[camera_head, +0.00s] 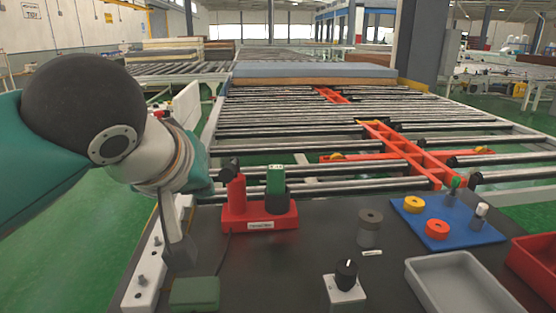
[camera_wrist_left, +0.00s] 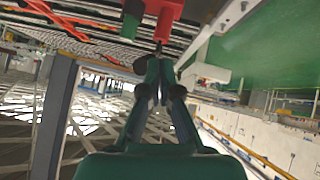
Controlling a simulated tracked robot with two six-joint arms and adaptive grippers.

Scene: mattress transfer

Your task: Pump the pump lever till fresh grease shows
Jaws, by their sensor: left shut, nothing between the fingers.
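A red unit (camera_head: 260,216) with a small white label stands at the back left of the dark bench. It carries a red post with a black top (camera_head: 229,172), which looks like the pump lever, and a green cylinder (camera_head: 275,185). My left gripper (camera_wrist_left: 157,82) is shut and empty in the left wrist view, its tips near a dark rod below a red part (camera_wrist_left: 165,14). In the camera_head view, my left wrist hides most of the gripper, just left of the red unit; I cannot tell whether it touches. No fresh grease can be made out. My right gripper is not in view.
The dark bench (camera_head: 290,262) also holds a black knob on a white box (camera_head: 345,285), a dark grey cylinder (camera_head: 369,230), a blue mat (camera_head: 455,222) with coloured rings, a grey tray (camera_head: 460,285) and a red bin (camera_head: 535,262). Roller conveyors (camera_head: 300,125) lie behind.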

